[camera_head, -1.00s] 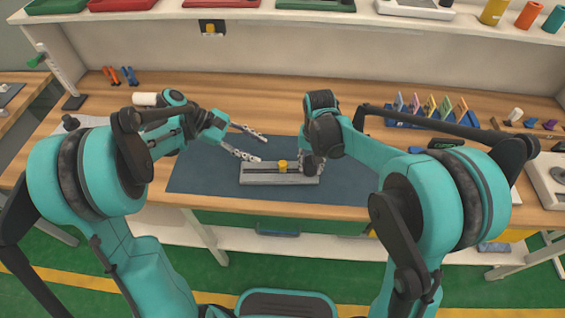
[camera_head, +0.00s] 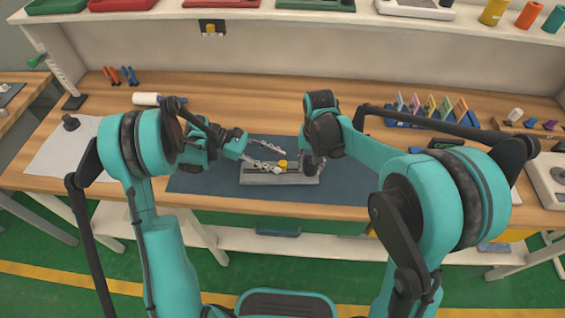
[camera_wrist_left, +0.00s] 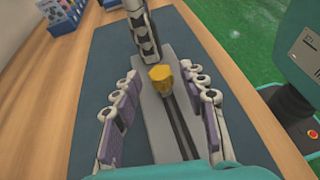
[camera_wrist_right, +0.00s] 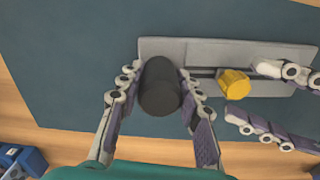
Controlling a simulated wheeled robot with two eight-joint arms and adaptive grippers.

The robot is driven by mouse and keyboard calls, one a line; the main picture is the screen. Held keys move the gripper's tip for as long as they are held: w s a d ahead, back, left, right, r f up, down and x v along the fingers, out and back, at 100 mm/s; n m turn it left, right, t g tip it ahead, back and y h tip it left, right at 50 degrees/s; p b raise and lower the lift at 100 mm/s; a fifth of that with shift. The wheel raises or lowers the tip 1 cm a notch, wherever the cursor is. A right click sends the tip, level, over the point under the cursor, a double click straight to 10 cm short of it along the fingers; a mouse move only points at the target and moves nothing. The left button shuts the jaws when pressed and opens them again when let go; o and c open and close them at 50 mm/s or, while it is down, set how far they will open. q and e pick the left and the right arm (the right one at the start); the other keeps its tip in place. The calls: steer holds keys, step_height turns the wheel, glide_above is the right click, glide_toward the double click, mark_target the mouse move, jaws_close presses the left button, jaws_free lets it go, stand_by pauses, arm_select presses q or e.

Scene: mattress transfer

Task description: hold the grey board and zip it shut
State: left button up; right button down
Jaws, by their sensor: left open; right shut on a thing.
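The grey board (camera_head: 252,180) lies flat on the dark blue mat, with a dark slot along its length. A yellow slider knob (camera_head: 283,163) stands on the slot; it shows in the left wrist view (camera_wrist_left: 160,76) and the right wrist view (camera_wrist_right: 234,84). My left gripper (camera_head: 277,158) is open, its fingers low on either side of the board's slot, with the yellow knob between or just ahead of the fingertips. My right gripper (camera_wrist_right: 160,82) is shut on a dark cylindrical grip (camera_wrist_right: 160,92) at the board's other end. Its fingertips are partly hidden in the head view.
The blue mat (camera_head: 210,175) has free room around the board. A white cylinder (camera_head: 146,99) lies at the back left. A blue rack (camera_head: 400,117) with coloured pieces stands at the back right. The table's front edge runs close to the mat.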

arm_select(q)
steer(key=shift+x, duration=1.45)
jaws_close()
steer(key=a, duration=0.7)
steer(key=shift+s+a, duration=0.25)
steer(key=shift+a, duration=0.1)
jaws_free()
